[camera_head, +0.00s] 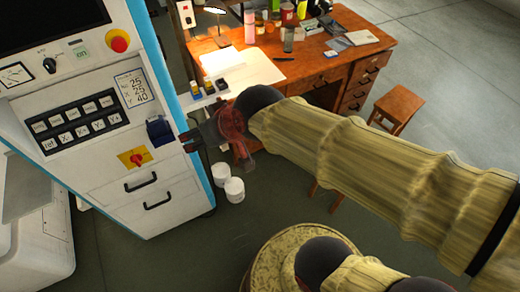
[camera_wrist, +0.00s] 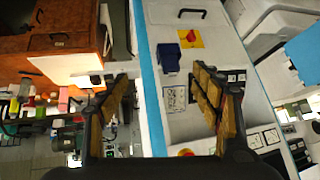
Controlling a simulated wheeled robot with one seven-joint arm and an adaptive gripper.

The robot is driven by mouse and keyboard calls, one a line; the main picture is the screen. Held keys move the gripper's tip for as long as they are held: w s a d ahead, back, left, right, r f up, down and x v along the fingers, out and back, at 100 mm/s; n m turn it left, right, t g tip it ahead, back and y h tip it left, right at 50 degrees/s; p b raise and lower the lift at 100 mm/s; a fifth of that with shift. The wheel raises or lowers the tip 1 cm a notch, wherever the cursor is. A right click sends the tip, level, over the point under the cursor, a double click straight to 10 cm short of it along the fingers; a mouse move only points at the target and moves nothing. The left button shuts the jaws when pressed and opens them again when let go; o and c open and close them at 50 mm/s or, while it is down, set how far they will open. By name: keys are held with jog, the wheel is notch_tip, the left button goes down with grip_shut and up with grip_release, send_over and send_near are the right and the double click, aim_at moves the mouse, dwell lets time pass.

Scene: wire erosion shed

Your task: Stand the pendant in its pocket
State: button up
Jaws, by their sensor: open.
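A dark blue open-topped box, which looks like the pocket (camera_head: 160,130), is fixed to the white front of the machine cabinet. It also shows in the wrist view (camera_wrist: 167,57), above and between my fingers. My gripper (camera_head: 187,141) is open, just right of the pocket in the head view. In the wrist view, my gripper (camera_wrist: 161,76) has its jaws wide apart with nothing held between them. I cannot pick out the pendant for certain in either view; whether anything stands inside the pocket is too small to tell.
A red-yellow switch (camera_head: 134,158) sits below the pocket, with buttons (camera_head: 75,122) to its left. White tubs (camera_head: 233,190) and a stool (camera_head: 398,106) stand on the floor.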

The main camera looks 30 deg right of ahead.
jog(key=s+d+m+g+h, duration=0.1)
jog(key=s+d+g+h, duration=0.1)
jog(key=s+d, duration=0.6)
jog(key=s, duration=0.3)
jog(key=shift+s+d+h, duration=0.15)
jog(key=shift+d+h, duration=0.15)
jog(key=shift+d, duration=0.05)
notch_tip(320, 180, down, 4)
jog(key=b, duration=0.4)
